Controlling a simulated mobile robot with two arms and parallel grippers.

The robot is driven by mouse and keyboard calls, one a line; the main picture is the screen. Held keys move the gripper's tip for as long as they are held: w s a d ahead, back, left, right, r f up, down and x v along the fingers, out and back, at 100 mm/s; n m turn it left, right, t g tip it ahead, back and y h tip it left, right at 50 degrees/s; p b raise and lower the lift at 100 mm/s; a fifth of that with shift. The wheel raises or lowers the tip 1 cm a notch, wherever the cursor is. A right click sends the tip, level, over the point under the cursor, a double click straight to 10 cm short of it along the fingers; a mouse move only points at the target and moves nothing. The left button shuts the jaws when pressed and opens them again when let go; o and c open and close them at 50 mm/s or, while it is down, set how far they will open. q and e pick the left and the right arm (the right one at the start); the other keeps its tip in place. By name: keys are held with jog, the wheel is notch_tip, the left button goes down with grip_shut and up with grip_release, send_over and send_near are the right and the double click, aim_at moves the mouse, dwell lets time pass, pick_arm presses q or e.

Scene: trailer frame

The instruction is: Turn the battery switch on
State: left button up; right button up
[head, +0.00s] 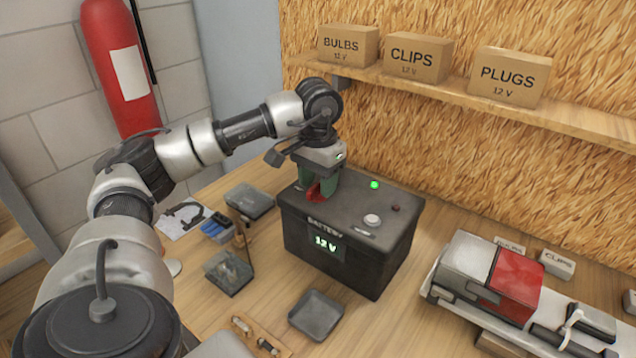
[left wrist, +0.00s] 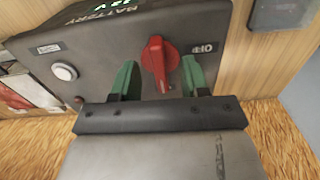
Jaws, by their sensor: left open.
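The battery box (head: 352,248) is a dark box labelled BATTERY 12 V on the workbench. Its red switch knob (head: 314,191) is on the top at the left and also shows in the left wrist view (left wrist: 158,62). A label partly reading "0" is beside the knob on the right in the wrist view. My left gripper (head: 318,186) is over the box top. Its two green fingers (left wrist: 160,82) are open, one on each side of the knob, with gaps showing. The fingers partly hide the knob in the head view. My right gripper is not in view.
A green light (head: 374,185), a white button (head: 372,220) and a small dark red spot are on the box top. Small trays (head: 316,314) lie left and in front. A trailer lamp board (head: 490,275) lies right. A shelf (head: 570,118) with boxes is behind.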

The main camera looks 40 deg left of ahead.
pick_arm(q)
jog(key=shift+r, duration=0.1)
jog(key=shift+r+p, duration=2.25)
jog(key=shift+r, duration=0.7)
jog(key=shift+f, duration=0.1)
